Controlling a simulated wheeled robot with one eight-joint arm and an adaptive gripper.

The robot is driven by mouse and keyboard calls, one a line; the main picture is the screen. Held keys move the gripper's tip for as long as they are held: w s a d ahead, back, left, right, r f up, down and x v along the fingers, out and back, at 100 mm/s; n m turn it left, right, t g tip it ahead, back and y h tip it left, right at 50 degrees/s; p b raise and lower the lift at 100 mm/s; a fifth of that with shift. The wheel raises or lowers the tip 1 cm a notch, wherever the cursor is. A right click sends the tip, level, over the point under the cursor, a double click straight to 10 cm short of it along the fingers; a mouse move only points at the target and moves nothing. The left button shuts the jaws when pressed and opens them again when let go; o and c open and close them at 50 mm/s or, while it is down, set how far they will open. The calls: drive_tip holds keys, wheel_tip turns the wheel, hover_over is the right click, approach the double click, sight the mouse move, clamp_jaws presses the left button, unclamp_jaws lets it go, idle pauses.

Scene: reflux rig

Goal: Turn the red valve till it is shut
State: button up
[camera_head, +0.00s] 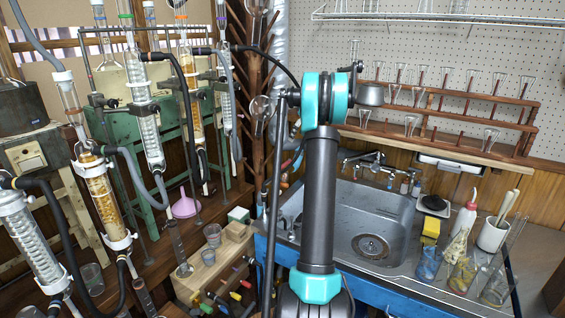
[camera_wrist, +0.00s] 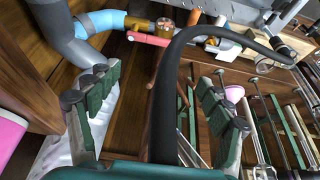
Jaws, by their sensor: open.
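A red lever handle (camera_wrist: 148,39), which looks like the red valve, shows at the top of the wrist view. It lies beside an orange-brown pipe piece (camera_wrist: 138,22) joined to a light blue pipe (camera_wrist: 98,22). My gripper (camera_wrist: 158,108) is open in the wrist view, with one green-padded finger at left and one at right. The handle is beyond the fingertips, apart from them. A thick black hose-like curve passes between the fingers and in front of part of the pipework. In the head view my arm hides the gripper, and I cannot make out the valve clearly.
A steel sink (camera_head: 371,225) stands right of my arm, with glass flasks (camera_head: 462,275) beside it. Glass condensers (camera_head: 147,125) and hoses crowd the left. A pink funnel (camera_head: 185,205) sits on the wooden bench. A grey pipe (camera_wrist: 58,35) is close to the left finger.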

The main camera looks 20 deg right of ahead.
sight(284, 165)
drive_tip(key=x, duration=1.7)
drive_tip(key=shift+w+d+f, duration=0.15)
drive_tip(key=shift+w, duration=0.05)
drive_tip(key=shift+c, duration=0.3)
drive_tip(key=c, duration=1.6)
drive_tip(key=shift+c, duration=0.2)
